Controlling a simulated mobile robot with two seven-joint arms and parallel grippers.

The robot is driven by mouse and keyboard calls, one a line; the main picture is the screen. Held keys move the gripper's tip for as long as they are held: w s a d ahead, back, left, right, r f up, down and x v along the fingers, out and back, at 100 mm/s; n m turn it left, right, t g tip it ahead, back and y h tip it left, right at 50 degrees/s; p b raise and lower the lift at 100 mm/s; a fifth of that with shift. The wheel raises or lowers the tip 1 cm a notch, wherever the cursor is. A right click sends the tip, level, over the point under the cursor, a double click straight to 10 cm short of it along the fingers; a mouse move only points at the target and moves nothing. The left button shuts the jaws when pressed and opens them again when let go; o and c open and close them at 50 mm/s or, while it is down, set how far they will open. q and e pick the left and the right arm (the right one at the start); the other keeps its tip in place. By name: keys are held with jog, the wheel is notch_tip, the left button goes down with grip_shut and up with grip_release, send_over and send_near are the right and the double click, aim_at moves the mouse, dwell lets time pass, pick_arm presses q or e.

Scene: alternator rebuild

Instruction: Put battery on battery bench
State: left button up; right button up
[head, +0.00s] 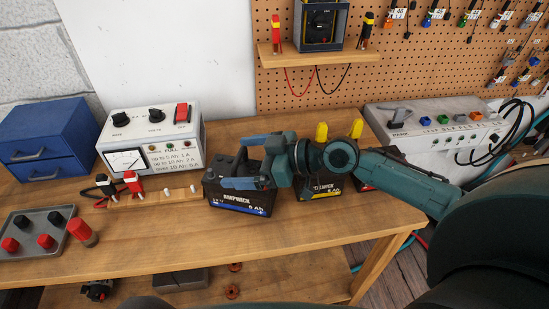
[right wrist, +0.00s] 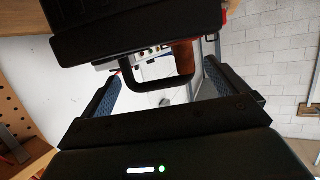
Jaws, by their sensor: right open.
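A black battery with a blue-edged label reading AMPWICK 6 Ah (head: 238,200) stands upright on the wooden workbench (head: 165,238). My right gripper (head: 248,163) is at the top of this battery, its jaws open. In the right wrist view a black battery body (right wrist: 135,28) fills the top, and its dark handle loop (right wrist: 160,96) hangs between my two spread fingers (right wrist: 160,92). I cannot tell whether the fingers touch the handle. A second battery with a yellow label (head: 318,190) stands to the right, partly behind my arm. My left gripper is not in view.
A white charger box (head: 150,138) stands behind a wooden strip with clips (head: 165,195). A grey tray with red and black caps (head: 38,228) is at left, near a blue drawer box (head: 45,138). A long grey panel (head: 430,128) stands at right. The front middle bench is clear.

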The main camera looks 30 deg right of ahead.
pick_arm(q)
jog(key=b, duration=0.1)
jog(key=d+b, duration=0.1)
jog(key=b, duration=0.1)
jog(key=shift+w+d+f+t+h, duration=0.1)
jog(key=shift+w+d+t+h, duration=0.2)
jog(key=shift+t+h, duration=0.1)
pick_arm(e)
jog(key=v, duration=0.9)
